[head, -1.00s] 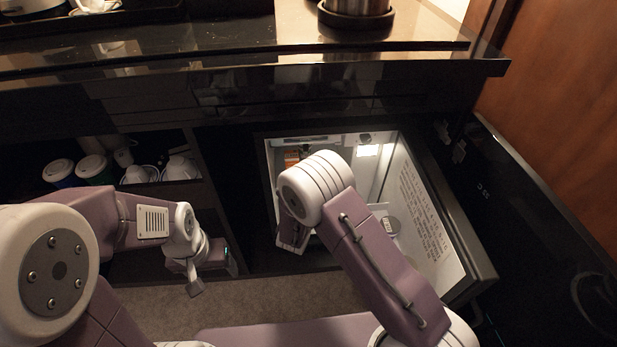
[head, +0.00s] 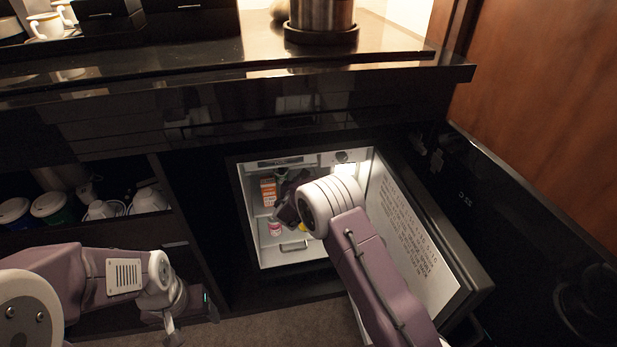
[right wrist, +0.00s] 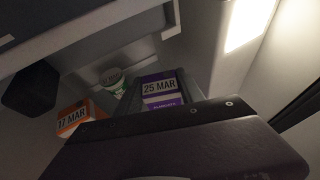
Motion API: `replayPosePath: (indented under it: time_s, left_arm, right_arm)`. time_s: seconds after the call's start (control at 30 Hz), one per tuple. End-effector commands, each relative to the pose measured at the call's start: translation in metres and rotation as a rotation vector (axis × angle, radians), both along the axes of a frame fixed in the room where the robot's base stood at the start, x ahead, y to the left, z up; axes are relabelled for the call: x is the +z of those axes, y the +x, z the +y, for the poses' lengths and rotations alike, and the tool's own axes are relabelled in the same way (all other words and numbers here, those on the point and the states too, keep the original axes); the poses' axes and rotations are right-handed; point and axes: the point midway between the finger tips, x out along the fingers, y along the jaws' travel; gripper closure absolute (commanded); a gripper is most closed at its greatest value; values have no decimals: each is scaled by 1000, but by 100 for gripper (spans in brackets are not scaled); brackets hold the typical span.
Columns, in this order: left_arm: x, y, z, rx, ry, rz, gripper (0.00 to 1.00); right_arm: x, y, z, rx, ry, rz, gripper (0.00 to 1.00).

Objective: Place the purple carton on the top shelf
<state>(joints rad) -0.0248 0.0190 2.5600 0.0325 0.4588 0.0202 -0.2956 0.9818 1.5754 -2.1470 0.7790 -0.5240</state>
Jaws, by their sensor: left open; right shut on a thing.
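The purple carton (right wrist: 160,88), labelled "25 MAR", shows in the right wrist view between the fingers of my right gripper (right wrist: 165,97), which is shut on it. In the head view my right arm reaches into the open mini fridge (head: 292,262); its dark gripper (head: 287,205) is in the upper part of the interior. I cannot make out the carton there, nor whether it touches a shelf. My left gripper (head: 193,318) is open and empty, low in front of the cabinet, left of the fridge.
An orange-and-white carton (head: 268,191) stands at the fridge's left, labelled "17 MAR" in the wrist view (right wrist: 72,118). A pink-lidded jar (head: 275,229) and a yellow item (head: 303,227) sit lower. A green-and-white tub (right wrist: 110,76) is near the carton. The open door (head: 415,240) bounds the right.

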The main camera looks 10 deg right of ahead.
Motion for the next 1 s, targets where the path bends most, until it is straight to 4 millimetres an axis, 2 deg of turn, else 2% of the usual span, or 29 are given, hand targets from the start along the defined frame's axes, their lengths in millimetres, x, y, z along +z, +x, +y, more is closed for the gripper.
replayPosePath:
  time_s: [0.1,0.3,0.67,0.7,0.73,1.0]
  left_arm:
    - [-3,0,0,0,0,0,31]
    - [-20,0,0,0,0,0,31]
    - [-23,0,0,0,0,0,31]
    - [-24,0,0,0,0,0,31]
    - [-23,0,0,0,0,0,31]
    - [-23,0,0,0,0,0,31]
  right_arm:
    - [0,5,-3,-1,-1,-3,100]
    - [-5,36,-16,-1,1,-3,100]
    - [-3,34,-15,0,0,-1,100]
    - [-4,34,-15,0,-1,0,52]
    - [-3,34,-15,0,0,0,46]
    - [-3,34,-15,0,0,0,46]
